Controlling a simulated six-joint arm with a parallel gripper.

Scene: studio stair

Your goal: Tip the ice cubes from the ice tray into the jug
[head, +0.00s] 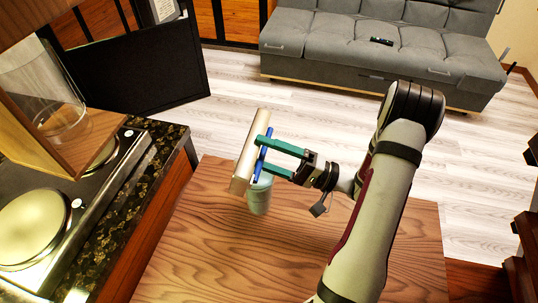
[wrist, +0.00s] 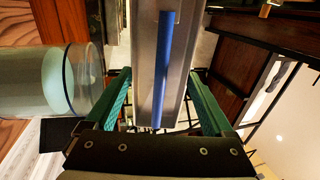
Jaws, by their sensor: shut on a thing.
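My gripper (head: 272,152) has green fingers and is shut on the ice tray (head: 246,150) at its blue bar. The tray is long, beige to metallic, and held above the wooden table. It also shows in the wrist view (wrist: 147,60), with the blue bar along it between the fingers (wrist: 158,105). The jug (head: 259,196) stands upright on the table, below the tray and close to it, partly covered by it. In the wrist view the jug (wrist: 30,80) lies sideways at the left, pale green with a clear upper part. I cannot see ice cubes; the tray's inside is hidden.
The wooden table (head: 200,255) is otherwise clear around the jug. At the left is a dark stone counter (head: 150,160) with a hob (head: 35,225) and a clear glass vessel (head: 45,95) by a wooden panel. A grey sofa (head: 385,55) stands far back.

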